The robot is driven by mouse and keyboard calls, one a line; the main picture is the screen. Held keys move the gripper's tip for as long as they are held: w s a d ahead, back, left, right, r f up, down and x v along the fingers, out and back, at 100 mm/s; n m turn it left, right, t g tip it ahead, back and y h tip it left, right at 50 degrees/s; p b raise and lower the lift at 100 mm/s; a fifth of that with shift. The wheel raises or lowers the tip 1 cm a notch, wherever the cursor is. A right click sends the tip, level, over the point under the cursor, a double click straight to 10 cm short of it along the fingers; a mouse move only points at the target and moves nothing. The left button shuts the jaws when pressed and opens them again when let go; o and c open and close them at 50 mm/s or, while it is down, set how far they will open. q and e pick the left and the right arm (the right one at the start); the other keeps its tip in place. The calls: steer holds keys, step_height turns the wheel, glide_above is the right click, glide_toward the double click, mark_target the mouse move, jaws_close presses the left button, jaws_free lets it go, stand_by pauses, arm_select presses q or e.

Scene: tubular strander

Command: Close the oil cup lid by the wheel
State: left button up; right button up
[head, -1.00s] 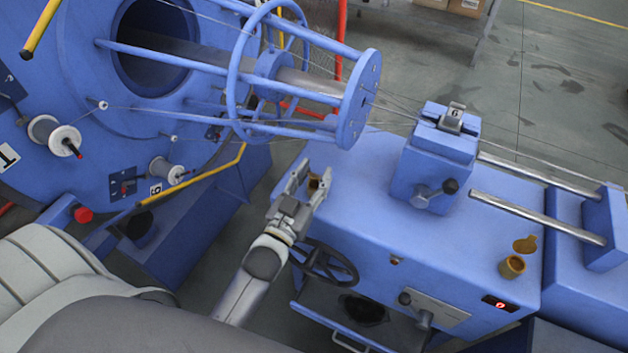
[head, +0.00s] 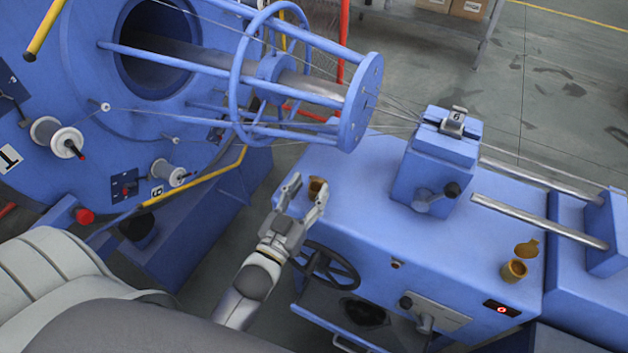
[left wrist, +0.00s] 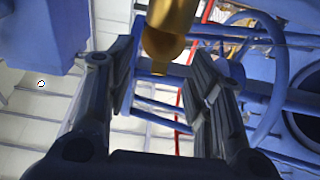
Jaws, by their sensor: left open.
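The oil cup by the wheel is a small brass cup (head: 317,187) on the near left corner of the blue machine top, just above the black handwheel (head: 326,264). My left gripper (head: 307,189) is open and empty, its two fingers pointing at this cup, with the right finger partly in front of it. In the left wrist view the brass cup (left wrist: 172,22) shows at the top centre, beyond the open fingers (left wrist: 160,70) and cut by the picture edge. A rounded brass part hangs at its lower end. I cannot tell the lid's position for sure. My right gripper is not in view.
A second brass oil cup (head: 514,270) with its lid raised stands at the right front of the machine top. A blue block with a clamp handle (head: 437,165) stands mid-top. The blue cage with its round plate (head: 360,102) overhangs behind my gripper.

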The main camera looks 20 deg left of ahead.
arm_select(q)
steer(key=s, duration=0.8)
steer(key=shift+s+a+f, duration=0.15)
steer(key=shift+s+f, duration=0.1)
steer(key=shift+f, duration=0.15)
